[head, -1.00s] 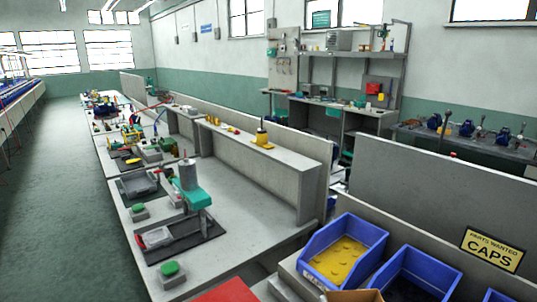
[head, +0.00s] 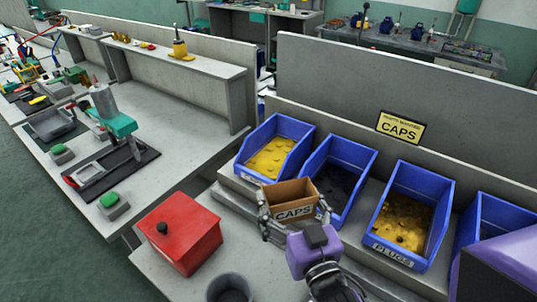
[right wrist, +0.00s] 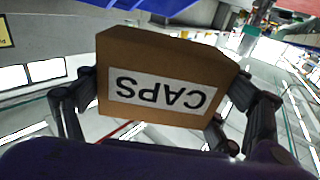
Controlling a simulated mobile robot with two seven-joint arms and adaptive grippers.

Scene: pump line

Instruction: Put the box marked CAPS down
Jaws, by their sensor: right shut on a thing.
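The brown open-topped box marked CAPS (head: 292,199) is held upright in my right gripper (head: 295,220), in front of the blue bins in the head view. Its fingers are on the box's two sides. In the right wrist view the box (right wrist: 160,75) fills the middle, its label upside down, with the right gripper's (right wrist: 165,105) fingers on both sides. I cannot tell whether the box's underside touches the bench (head: 200,262). My left gripper is not in view.
Blue bins (head: 423,192) stand in a row behind the box, some with yellow parts. A red box with a black knob (head: 180,235) stands left of it. A grey round container (head: 230,288) is at the front. A sign reading CAPS (head: 400,128) is on the partition.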

